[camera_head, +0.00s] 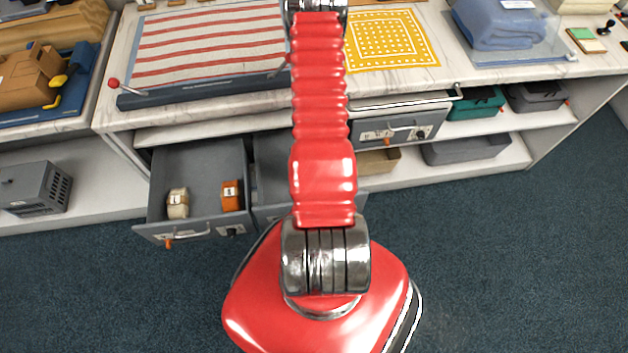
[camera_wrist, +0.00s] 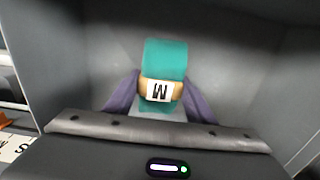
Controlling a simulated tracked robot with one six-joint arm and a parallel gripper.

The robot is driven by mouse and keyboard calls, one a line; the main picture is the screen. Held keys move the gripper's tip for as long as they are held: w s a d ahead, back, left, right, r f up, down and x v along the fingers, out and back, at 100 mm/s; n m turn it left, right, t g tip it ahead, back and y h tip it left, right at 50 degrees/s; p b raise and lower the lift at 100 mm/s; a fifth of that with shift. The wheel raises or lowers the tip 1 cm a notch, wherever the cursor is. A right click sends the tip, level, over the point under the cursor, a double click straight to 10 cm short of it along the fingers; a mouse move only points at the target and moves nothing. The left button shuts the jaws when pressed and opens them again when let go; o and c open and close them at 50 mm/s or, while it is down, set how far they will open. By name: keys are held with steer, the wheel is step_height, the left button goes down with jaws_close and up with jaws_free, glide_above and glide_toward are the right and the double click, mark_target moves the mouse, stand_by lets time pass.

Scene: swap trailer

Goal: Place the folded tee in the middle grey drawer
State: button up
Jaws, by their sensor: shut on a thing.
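The folded tee (camera_wrist: 165,57) is teal with a tan band and a white label marked M. In the wrist view my gripper (camera_wrist: 160,95) is shut on it, with a purple finger on each side. The grey walls and floor of a drawer surround the tee in this view. I cannot tell whether the tee touches the floor. In the head view the middle grey drawer (camera_head: 270,172) stands open, mostly hidden behind my red arm. My gripper and the tee are hidden there.
The left grey drawer (camera_head: 190,232) is open and holds a cream roll (camera_head: 177,204) and an orange roll (camera_head: 231,195). The right grey drawer (camera_head: 400,130) is shut. A striped cloth (camera_head: 210,45) and a yellow cloth (camera_head: 390,40) lie on the counter above.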

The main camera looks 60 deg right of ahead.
steer(key=shift+f, duration=0.15)
steer(key=o, duration=1.1)
steer(key=shift+r, duration=6.05)
